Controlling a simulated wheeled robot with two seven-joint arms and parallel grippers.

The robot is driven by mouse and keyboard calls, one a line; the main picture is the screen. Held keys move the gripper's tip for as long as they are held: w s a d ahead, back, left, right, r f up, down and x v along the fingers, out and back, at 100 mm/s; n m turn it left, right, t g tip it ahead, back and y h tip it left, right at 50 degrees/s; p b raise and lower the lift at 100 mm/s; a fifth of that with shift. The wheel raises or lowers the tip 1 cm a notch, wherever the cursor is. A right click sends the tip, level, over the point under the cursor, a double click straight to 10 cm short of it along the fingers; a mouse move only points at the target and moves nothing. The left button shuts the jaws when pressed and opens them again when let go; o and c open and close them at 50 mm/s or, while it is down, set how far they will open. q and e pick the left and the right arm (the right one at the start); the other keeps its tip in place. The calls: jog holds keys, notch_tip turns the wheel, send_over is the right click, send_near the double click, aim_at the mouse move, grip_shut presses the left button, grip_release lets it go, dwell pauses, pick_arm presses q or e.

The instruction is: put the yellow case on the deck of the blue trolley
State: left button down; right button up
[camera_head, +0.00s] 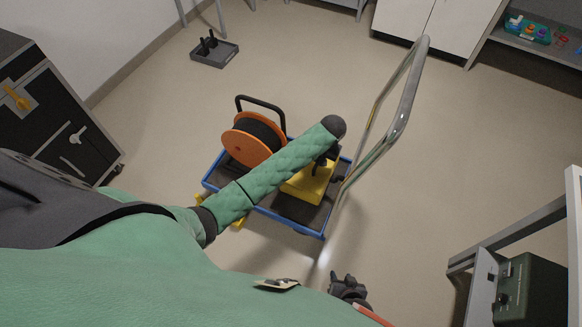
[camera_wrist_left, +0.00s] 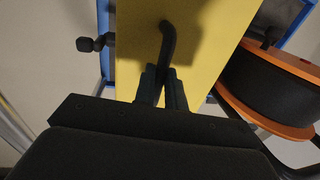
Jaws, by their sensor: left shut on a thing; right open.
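The yellow case (camera_head: 308,186) is over the right part of the blue trolley (camera_head: 290,223), partly hidden by my left arm. In the left wrist view, my left gripper (camera_wrist_left: 163,85) is shut on the black handle (camera_wrist_left: 168,42) of the yellow case (camera_wrist_left: 135,60). My left gripper also shows in the head view (camera_head: 328,156), partly behind the forearm. I cannot tell whether the case touches the dark deck (camera_head: 290,207). My right gripper (camera_head: 348,286) is open and empty, low in the head view, apart from the trolley.
An orange cable reel (camera_head: 236,148) with a black frame stands on the trolley's left part, close to the case. The trolley's metal push handle (camera_head: 402,105) rises at the right. A dark cabinet (camera_head: 50,120) stands left, and a green box (camera_head: 535,290) at lower right.

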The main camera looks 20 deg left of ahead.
pick_arm(q)
jog(key=shift+d+f+b, duration=0.1)
jog(key=shift+f+b, duration=0.3)
jog(key=shift+f, duration=4.2)
jog(key=c, duration=1.5)
grip_release()
jog(key=shift+o, duration=0.2)
jog(key=r, duration=0.4)
jog(key=d+r, duration=0.1)
jog(key=r, duration=0.3)
jog(key=r+p, duration=0.1)
jog(key=r, duration=0.2)
jog(key=shift+d+r, duration=0.35)
jog(key=shift+r, duration=0.05)
